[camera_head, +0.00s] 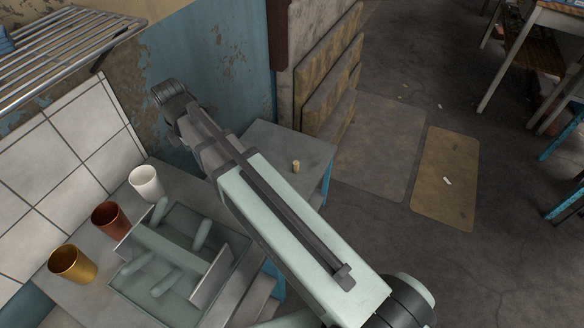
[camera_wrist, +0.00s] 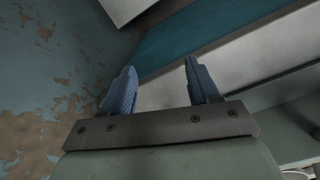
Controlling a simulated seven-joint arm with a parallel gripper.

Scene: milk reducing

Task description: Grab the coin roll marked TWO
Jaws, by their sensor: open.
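A tray (camera_head: 226,258) on the counter at lower left in the head view holds several pale green rolls, one of them near the tray's right side (camera_head: 202,234). A raised divider runs across the tray. A small tan cylinder (camera_head: 296,166) stands upright on a grey side table. No marking is readable on any roll, so I cannot tell which is TWO. My gripper (camera_wrist: 160,68) is open and empty in the wrist view, its two blue fingers apart. No roll shows between or near them. In the head view I cannot make out my fingers.
A white cup (camera_head: 146,183), a copper-brown cup (camera_head: 110,219) and a gold cup (camera_head: 73,264) line the counter's left side. The grey side table (camera_head: 262,136) is mostly bare. A wire rack (camera_head: 62,52) hangs at upper left. A peeling blue wall (camera_wrist: 50,70) is close to my gripper.

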